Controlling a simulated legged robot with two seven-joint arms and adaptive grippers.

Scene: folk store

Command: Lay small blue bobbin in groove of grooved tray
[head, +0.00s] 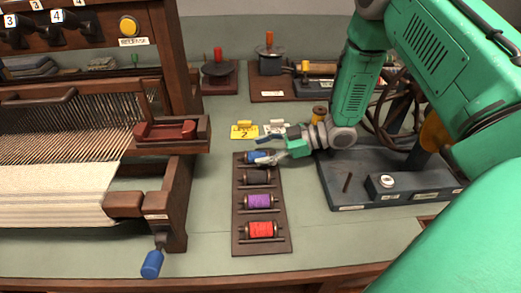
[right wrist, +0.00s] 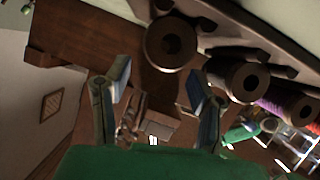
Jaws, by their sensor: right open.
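The grooved tray (head: 240,243) is a long dark brown board on the green worktop, running away from me. The small blue bobbin (head: 254,156) lies at its far end, apparently in the far groove, with its right end partly hidden by my gripper. My right gripper (head: 263,149) is open at the bobbin's right end, its fingers pointing left. The right wrist view shows the open fingers (right wrist: 155,102) and the nearest spool's dark round end (right wrist: 172,43) just beyond them; its thread colour is hidden there. My left gripper is not in view.
The tray also holds a dark bobbin (head: 257,177), a purple bobbin (head: 258,202) and a red bobbin (head: 262,230). A wooden loom (head: 180,190) stands left. A dark-based machine (head: 350,190) stands right. Yellow (head: 244,131) and white tags sit behind the tray.

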